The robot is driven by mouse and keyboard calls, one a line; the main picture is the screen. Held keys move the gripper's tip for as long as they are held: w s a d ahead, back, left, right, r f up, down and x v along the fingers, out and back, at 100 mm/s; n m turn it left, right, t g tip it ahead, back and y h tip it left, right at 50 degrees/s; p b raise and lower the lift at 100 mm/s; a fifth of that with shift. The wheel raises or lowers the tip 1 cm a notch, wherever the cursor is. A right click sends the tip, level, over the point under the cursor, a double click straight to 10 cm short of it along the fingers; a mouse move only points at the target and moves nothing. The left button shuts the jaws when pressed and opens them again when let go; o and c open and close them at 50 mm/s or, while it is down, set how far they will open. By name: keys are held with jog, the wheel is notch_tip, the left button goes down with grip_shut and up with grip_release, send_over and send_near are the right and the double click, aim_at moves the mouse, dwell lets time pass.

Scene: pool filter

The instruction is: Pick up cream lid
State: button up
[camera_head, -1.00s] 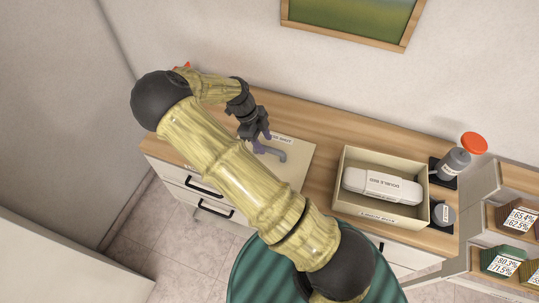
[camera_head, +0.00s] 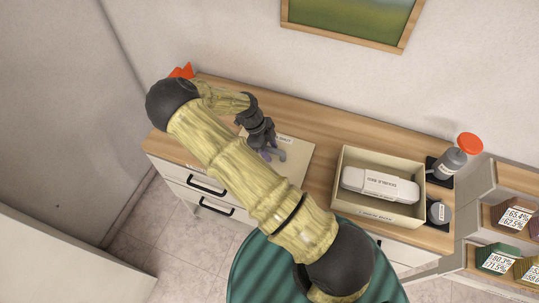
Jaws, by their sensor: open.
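The cream lid (camera_head: 298,160) appears to be the flat cream panel lying on the wooden cabinet top, left of the open cream box (camera_head: 391,217). A grey curved handle (camera_head: 281,156) shows on it, partly hidden by my gripper. My gripper (camera_head: 270,155) points down over the lid at this handle, with its purplish fingers open. I cannot tell whether the fingers touch the handle. My arm hides the lid's left part.
A white case (camera_head: 380,185) lies in the box. A grey bottle with an orange cap (camera_head: 452,160) and a small grey jar (camera_head: 440,212) stand right of it. An orange object (camera_head: 183,71) is behind my arm. A green round top (camera_head: 250,270) is in front.

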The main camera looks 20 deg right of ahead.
aim_at(270, 148)
grip_shut()
jog(key=shift+r, duration=0.1)
notch_tip(270, 148, up, 10)
jog(key=shift+f+b, duration=0.1)
jog(key=shift+b, duration=1.1)
jog(key=shift+w, duration=0.1)
